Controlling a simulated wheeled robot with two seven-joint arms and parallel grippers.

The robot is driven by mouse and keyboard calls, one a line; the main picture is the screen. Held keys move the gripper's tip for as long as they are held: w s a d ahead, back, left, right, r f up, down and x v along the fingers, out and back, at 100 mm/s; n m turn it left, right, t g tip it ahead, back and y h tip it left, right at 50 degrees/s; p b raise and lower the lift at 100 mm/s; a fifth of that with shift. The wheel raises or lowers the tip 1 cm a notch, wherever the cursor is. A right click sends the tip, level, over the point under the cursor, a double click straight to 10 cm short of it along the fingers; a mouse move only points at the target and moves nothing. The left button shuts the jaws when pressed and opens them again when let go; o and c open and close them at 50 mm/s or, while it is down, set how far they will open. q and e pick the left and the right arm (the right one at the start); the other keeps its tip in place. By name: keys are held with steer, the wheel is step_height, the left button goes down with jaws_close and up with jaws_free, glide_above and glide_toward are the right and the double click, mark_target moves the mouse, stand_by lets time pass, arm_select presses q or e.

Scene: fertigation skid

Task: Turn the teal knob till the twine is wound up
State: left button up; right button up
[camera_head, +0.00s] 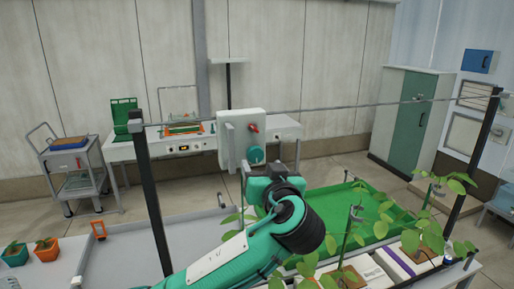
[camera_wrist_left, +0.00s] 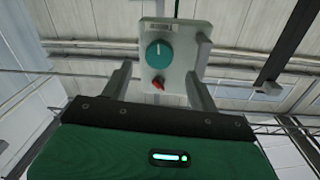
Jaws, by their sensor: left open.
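The teal knob (camera_head: 256,155) is on the front of a pale box (camera_head: 236,145) hung from the overhead bar, below a red lever (camera_head: 254,128). In the left wrist view the knob (camera_wrist_left: 159,54) carries a pale mark and the red lever (camera_wrist_left: 158,84) shows under it. My left gripper (camera_wrist_left: 158,82) is open and empty, its fingers on either side of the knob in the picture but apart from it. In the head view my left wrist partly hides the gripper. My right gripper is not in view.
A black post (camera_head: 153,200) stands left of my arm and another (camera_head: 472,165) at the right, with a thin bar (camera_head: 345,107) between them. Leafy plants (camera_head: 425,232) and a green tray (camera_head: 335,205) lie right of my arm. A white bench (camera_head: 125,150) stands behind.

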mark_target(256, 157)
arm_select(q)
steer(key=p+x, duration=0.2)
steer(key=x, duration=0.2)
steer(key=shift+w+r, duration=0.1)
steer(key=shift+r, duration=0.05)
steer(key=shift+w+a, duration=0.2)
steer(key=shift+w, duration=0.5)
steer(key=c, duration=1)
steer(key=shift+f, duration=0.25)
